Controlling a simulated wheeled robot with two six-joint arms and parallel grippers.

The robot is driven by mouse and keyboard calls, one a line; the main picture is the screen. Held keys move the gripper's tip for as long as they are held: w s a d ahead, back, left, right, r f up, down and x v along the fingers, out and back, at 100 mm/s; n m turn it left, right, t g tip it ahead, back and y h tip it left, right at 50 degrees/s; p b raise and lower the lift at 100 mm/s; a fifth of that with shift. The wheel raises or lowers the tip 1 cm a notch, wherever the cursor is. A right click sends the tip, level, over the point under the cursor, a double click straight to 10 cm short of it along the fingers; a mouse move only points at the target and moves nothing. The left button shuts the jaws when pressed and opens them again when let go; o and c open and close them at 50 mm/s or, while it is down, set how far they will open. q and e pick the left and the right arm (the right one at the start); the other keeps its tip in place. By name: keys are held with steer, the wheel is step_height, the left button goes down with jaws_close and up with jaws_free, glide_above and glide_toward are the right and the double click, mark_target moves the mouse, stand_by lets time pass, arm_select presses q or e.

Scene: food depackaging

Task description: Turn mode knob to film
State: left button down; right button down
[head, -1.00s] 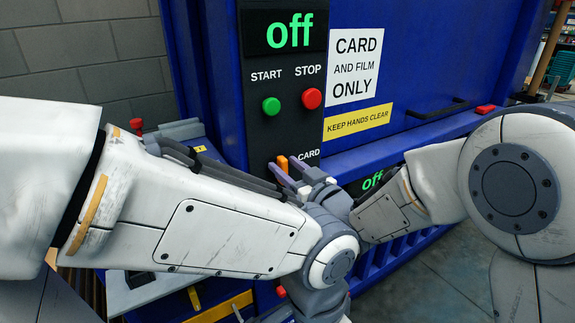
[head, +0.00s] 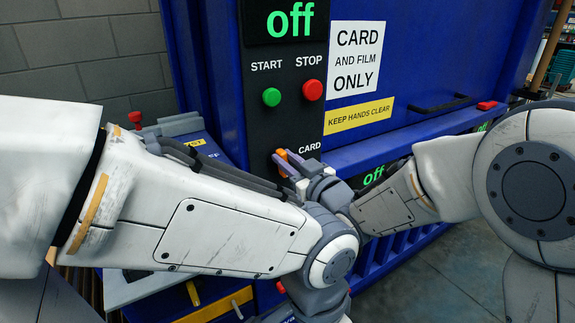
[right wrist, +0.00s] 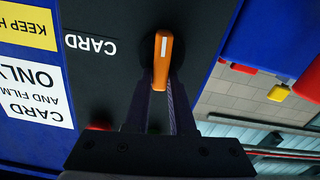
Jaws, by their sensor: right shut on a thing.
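The mode knob (head: 282,153) is an orange lever on the black control panel (head: 262,124), below the START and STOP buttons and just left of the CARD label. In the right wrist view the knob (right wrist: 162,58) carries a white line, and the upside-down CARD label (right wrist: 90,44) is beside it. My right gripper (head: 288,163) is shut on the knob, with its fingers (right wrist: 164,95) on either side of it. No film label can be made out. My left arm crosses the front of the head view; its gripper does not show.
A green START button (head: 271,97) and a red STOP button (head: 312,90) sit above the knob. The display (head: 291,22) reads "off". The blue machine (head: 415,60) carries a white sign (head: 360,58), a yellow strip (head: 358,116) and a dark handle (head: 440,104).

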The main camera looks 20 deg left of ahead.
steer(key=shift+s+a+f+n+b, duration=0.15)
steer(key=shift+s+n+b, duration=0.05)
steer(key=shift+n+b, duration=1.15)
steer(key=shift+s+a+f+n+b, duration=0.1)
steer(key=shift+s+f+n+b, duration=0.05)
steer(key=shift+n+b, duration=1.2)
steer(key=shift+s+a+f+n+b, duration=0.2)
steer(key=shift+n+b, duration=0.8)
steer(key=shift+b, duration=0.65)
steer(key=shift+r, duration=0.1)
steer(key=c, duration=0.8)
jaws_free()
steer(key=shift+o, duration=0.2)
steer(key=shift+d+r, duration=0.1)
steer(key=v, duration=1)
steer(key=shift+s, duration=0.2)
